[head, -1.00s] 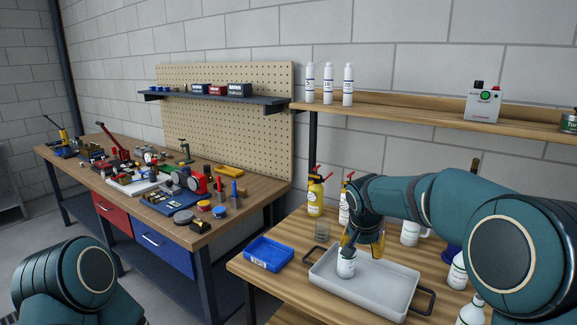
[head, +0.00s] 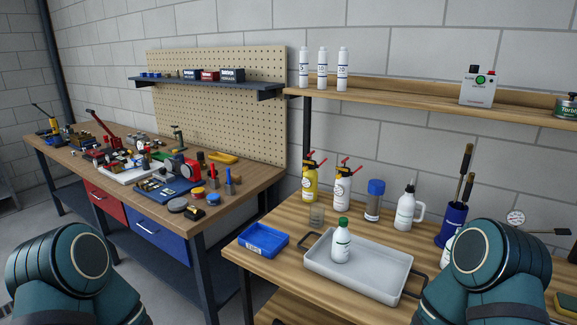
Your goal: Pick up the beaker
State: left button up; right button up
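The beaker (head: 317,215) looks like a small, clear grey cup. It stands upright on the wooden table (head: 290,222), behind the back left corner of the grey tray (head: 375,270). Neither of my grippers is in view. Only rounded teal parts of my arms show at the bottom left and bottom right, well apart from the beaker.
A white bottle with a green cap (head: 341,245) stands in the tray. A blue bin (head: 263,240) is left of the beaker. Two spray bottles, yellow (head: 311,182) and white (head: 342,190), stand close behind it. A blue-lidded jar (head: 374,203) is to its right.

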aim_at(316, 212)
jog(key=i+j+z, duration=0.1)
jog(key=z, duration=0.4)
jog(key=j+z, duration=0.15)
jog(key=z, duration=0.35)
jog(key=j+z, duration=0.2)
jog(key=z, duration=0.3)
jog(key=j+z, duration=0.3)
jog(key=j, duration=0.2)
jog(key=j+z, duration=0.25)
jog(key=j, duration=0.2)
jog(key=k, duration=0.05)
